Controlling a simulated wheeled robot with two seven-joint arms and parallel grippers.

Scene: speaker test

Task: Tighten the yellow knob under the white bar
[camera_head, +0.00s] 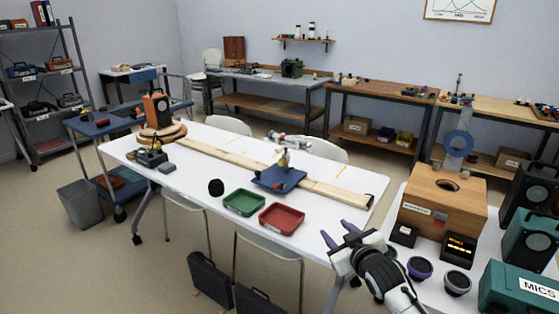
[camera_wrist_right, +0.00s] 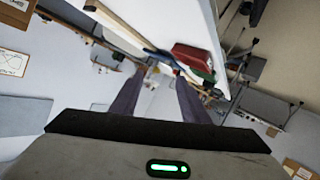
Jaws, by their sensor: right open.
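A white bar (camera_head: 288,142) sits on top of a small stand on a blue base plate (camera_head: 279,179) on the long white table. A small yellow knob (camera_head: 283,160) shows just under the bar; its details are too small to tell. My right gripper (camera_head: 337,232) is open and empty beyond the table's front right edge, nearer to me than the stand and apart from it. Its two dark fingers are spread in the right wrist view (camera_wrist_right: 161,76). My left gripper is not in view.
A green tray (camera_head: 244,202) and a red tray (camera_head: 282,219) lie in front of the blue plate. A wooden plank (camera_head: 225,165) runs along the table. A wooden box (camera_head: 442,205) stands on the right table with dark knobs and speakers. Chairs surround the long table.

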